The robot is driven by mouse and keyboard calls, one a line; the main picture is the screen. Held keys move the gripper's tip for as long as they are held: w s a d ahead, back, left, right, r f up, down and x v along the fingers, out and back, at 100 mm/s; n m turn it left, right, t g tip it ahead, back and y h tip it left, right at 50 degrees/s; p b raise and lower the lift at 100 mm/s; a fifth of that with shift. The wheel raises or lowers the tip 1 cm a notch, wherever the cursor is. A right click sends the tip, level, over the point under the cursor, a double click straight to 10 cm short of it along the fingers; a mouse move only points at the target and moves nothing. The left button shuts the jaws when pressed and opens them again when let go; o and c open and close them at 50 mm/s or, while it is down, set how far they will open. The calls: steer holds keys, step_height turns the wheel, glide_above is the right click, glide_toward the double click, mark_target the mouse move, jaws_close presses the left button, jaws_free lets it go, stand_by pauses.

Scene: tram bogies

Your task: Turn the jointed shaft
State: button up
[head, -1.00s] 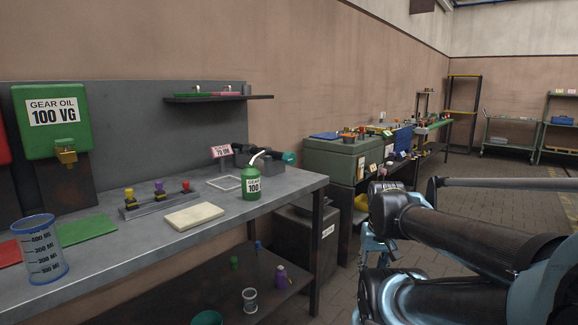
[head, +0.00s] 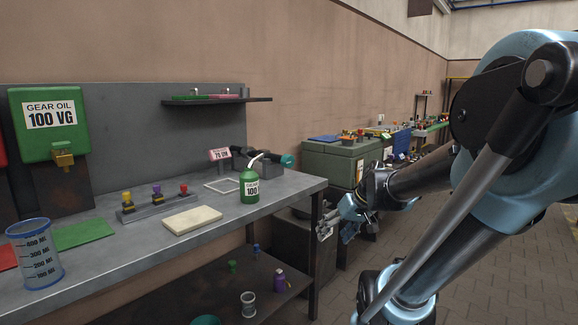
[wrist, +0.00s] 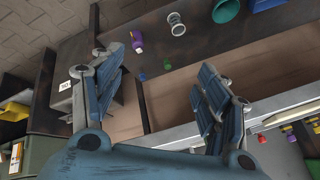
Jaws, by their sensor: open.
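What seems to be the jointed shaft (head: 284,160), dark with a teal end, lies across grey blocks (head: 268,173) at the back right of the workbench (head: 130,250). Its far part is partly hidden behind a pink tag and the oil can. My gripper (head: 336,226) is off the bench's right end, lower than the shaft and apart from it. In the wrist view its two blue fingers stand wide apart with nothing between them (wrist: 153,70). I cannot make out the shaft in the wrist view.
A green oil can (head: 250,186) stands in front of the shaft, close to it. A pink tag (head: 219,154) is at its left. A cream block (head: 192,220) and a rack of coloured knobs (head: 155,205) lie further left. A green cabinet (head: 335,160) stands beyond the bench.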

steer(key=w+a+r+n+t+y, duration=0.1)
steer(key=w+a+r+y, duration=0.25)
steer(key=w, duration=0.45)
steer(key=w+a+r+n+t+y, duration=0.2)
steer(key=w+r, duration=0.2)
steer(key=w, duration=0.3)
steer(key=n+t+y, duration=0.1)
steer(key=t+y, duration=0.3)
glide_toward(291, 163)
steer(key=shift+h, duration=0.25)
steer(key=x, duration=1.1)
steer(key=shift+a+r, duration=0.3)
steer(key=c, duration=1.1)
